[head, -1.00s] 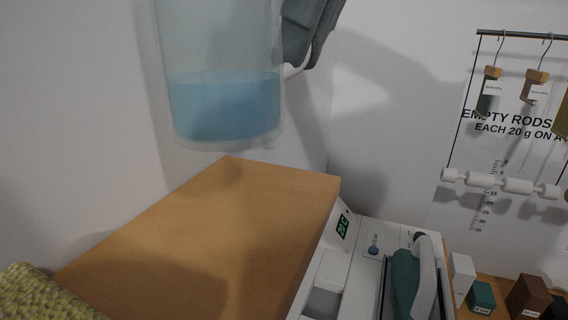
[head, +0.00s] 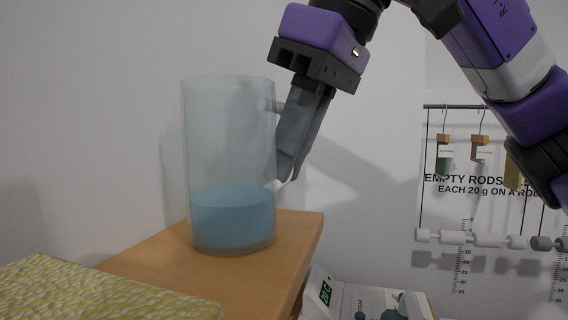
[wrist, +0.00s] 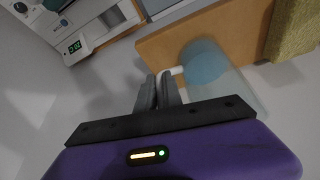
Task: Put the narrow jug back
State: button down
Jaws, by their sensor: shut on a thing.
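The narrow jug (head: 229,150) is a tall clear cylinder with blue liquid in its lower part. It is upright over the wooden shelf top (head: 150,268) in the head view; I cannot tell for sure whether its base touches the wood. My gripper (head: 289,165) is at the jug's right side, shut on its white handle, which is mostly hidden by the fingers. In the wrist view the fingers (wrist: 157,92) close on the handle (wrist: 174,71), and the jug's blue liquid (wrist: 204,63) shows beyond it.
A yellow-green textured cloth or block (head: 100,292) lies at the front left. A white device with a green display (head: 326,292) stands lower right of the wood. A hanging rod rack (head: 478,238) is on the right wall. Bare wood shows in front of the jug.

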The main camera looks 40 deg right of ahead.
jog(key=c, duration=1.5)
grip_release()
jog(key=p+v, duration=1.1)
jog(key=v, duration=0.1)
